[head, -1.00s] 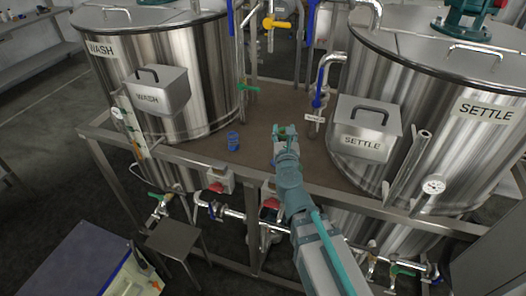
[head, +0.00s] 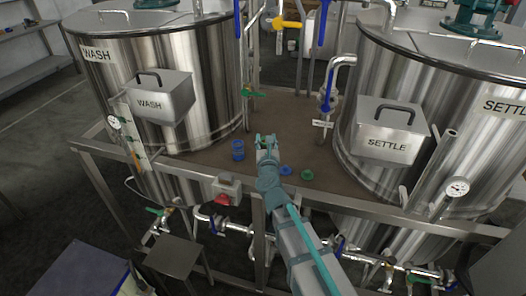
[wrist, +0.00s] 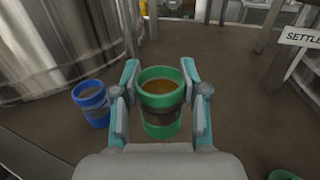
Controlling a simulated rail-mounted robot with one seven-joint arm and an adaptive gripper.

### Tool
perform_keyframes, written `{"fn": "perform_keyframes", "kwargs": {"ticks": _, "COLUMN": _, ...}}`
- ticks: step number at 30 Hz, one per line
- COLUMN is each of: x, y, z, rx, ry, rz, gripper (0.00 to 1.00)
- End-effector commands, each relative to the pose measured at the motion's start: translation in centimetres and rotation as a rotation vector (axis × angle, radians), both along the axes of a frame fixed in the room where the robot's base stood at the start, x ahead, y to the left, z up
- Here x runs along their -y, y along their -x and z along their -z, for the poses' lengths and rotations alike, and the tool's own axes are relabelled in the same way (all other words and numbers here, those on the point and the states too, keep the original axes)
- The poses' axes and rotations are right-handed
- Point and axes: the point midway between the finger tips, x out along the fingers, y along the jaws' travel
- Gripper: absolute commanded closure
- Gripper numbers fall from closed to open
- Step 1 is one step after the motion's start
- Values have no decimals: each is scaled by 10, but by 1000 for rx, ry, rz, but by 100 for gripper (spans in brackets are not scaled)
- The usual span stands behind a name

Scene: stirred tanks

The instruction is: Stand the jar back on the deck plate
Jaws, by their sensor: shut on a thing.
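The jar (wrist: 162,122) has green bands at top and bottom, a clear middle and brownish contents, and its top is open. My gripper (wrist: 162,100) is shut on it, one finger on each side, and the jar looks upright. In the head view my gripper (head: 266,142) is over the brown deck plate (head: 215,157), between the two tanks. Whether the jar's base touches the plate cannot be told. In the head view the arm and fingers hide most of the jar.
A blue jar (head: 238,149) stands on the plate just left of my gripper. A blue lid (head: 287,170) and a green lid (head: 307,175) lie to the right. The WASH tank (head: 195,60) and SETTLE tank (head: 440,75) flank the plate; pipes (head: 328,90) rise behind.

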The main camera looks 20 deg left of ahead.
Motion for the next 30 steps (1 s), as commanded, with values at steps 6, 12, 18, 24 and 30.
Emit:
{"fn": "perform_keyframes", "kwargs": {"ticks": 6, "x": -11, "y": -1, "z": 37, "rx": -1, "ry": 2, "rz": -9, "gripper": 100}}
{"fn": "perform_keyframes", "kwargs": {"ticks": 12, "x": -14, "y": 1, "z": 44, "rx": 0, "ry": 0, "rz": -13, "gripper": 100}}
{"fn": "perform_keyframes", "kwargs": {"ticks": 18, "x": -14, "y": 1, "z": 43, "rx": 0, "ry": 0, "rz": -13, "gripper": 100}}
{"fn": "perform_keyframes", "kwargs": {"ticks": 24, "x": -14, "y": 1, "z": 46, "rx": -1, "ry": -1, "rz": -14, "gripper": 50}}
{"fn": "perform_keyframes", "kwargs": {"ticks": 30, "x": -14, "y": 1, "z": 46, "rx": -1, "ry": 0, "rz": -14, "gripper": 32}}
